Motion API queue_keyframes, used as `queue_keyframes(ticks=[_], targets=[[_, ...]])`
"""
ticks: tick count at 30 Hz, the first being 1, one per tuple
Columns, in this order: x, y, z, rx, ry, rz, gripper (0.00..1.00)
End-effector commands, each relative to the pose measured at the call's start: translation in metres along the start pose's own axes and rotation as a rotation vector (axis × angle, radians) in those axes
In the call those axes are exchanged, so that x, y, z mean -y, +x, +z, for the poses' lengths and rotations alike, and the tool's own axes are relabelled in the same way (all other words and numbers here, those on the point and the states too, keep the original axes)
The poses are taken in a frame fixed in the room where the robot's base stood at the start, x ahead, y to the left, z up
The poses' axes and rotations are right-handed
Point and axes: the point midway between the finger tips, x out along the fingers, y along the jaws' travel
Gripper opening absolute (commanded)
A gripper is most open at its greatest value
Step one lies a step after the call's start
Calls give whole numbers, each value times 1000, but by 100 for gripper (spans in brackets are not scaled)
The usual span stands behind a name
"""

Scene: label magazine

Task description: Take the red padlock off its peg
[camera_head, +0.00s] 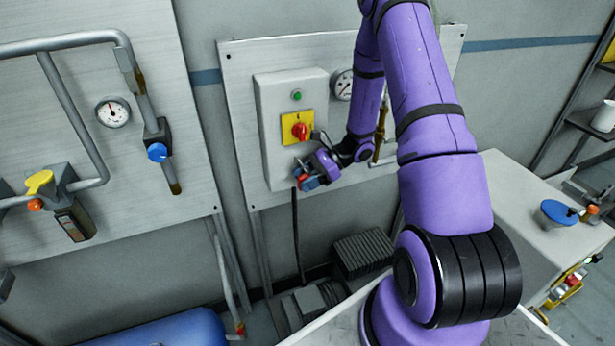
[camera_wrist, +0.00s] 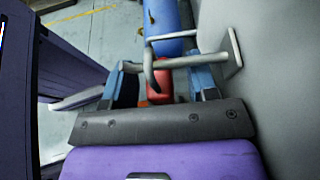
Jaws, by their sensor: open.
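The red padlock (camera_wrist: 160,82) is in the wrist view, its body between the two blue finger pads of my gripper (camera_wrist: 165,84). The jaws are open, with a visible gap on the right side of the padlock. A grey curved bar, which looks like its shackle (camera_wrist: 149,72), stands in front of the body. The grey peg (camera_wrist: 190,62) runs out from a plate on the wall panel, and the shackle is at its free end. In the head view my gripper (camera_head: 308,181) is at the lower front of the white switch box, and the padlock shows only as a small red patch.
The white switch box (camera_head: 268,140) carries a red rotary switch (camera_head: 299,130) on a yellow plate and a green button (camera_head: 296,96). A pressure gauge (camera_head: 344,85) is beside it. A blue tank (camera_head: 175,330) lies low at the left. A grey cabinet (camera_head: 530,200) stands at the right.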

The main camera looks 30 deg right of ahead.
Motion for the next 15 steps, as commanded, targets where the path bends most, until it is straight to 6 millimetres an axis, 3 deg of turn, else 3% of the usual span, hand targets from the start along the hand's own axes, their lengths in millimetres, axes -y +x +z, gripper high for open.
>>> queue_keyframes(ticks=[2,3,9,15], targets=[[0,0,0,0,0,0,53],[0,0,0,0,0,0,49],[0,0,0,0,0,0,3],[0,0,1,0,0,0,0]])
